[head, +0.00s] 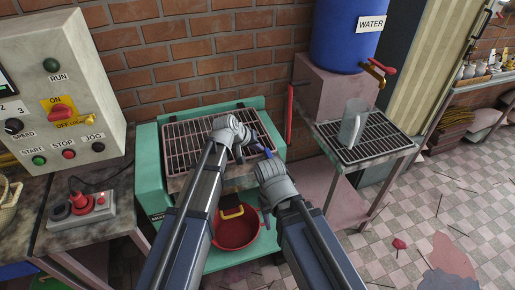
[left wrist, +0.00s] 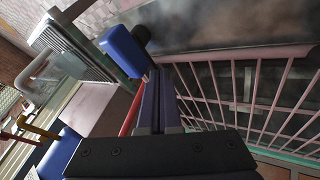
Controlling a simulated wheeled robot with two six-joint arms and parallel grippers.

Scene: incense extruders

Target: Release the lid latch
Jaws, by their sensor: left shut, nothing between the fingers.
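The green mixer (head: 147,170) stands against the brick wall under a barred lid (head: 195,137), which looks closed. A small blue piece at the lid's right front, which looks like the latch (head: 266,151), also shows in the left wrist view as a blue block (left wrist: 122,50) beside a black round part. My left gripper (head: 241,153) is shut and empty by the lid's front right. In the left wrist view its fingers (left wrist: 153,92) point close to the block; I cannot tell whether they touch. My right wrist is at the mixer's right front, its fingers not clear.
A red bowl (head: 236,232) sits low at the mixer's front. A control panel (head: 60,90) and a red-button box (head: 82,208) are at the left. A rack table (head: 362,150) and a blue water barrel (head: 338,35) stand at the right. Tiled floor lies beyond.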

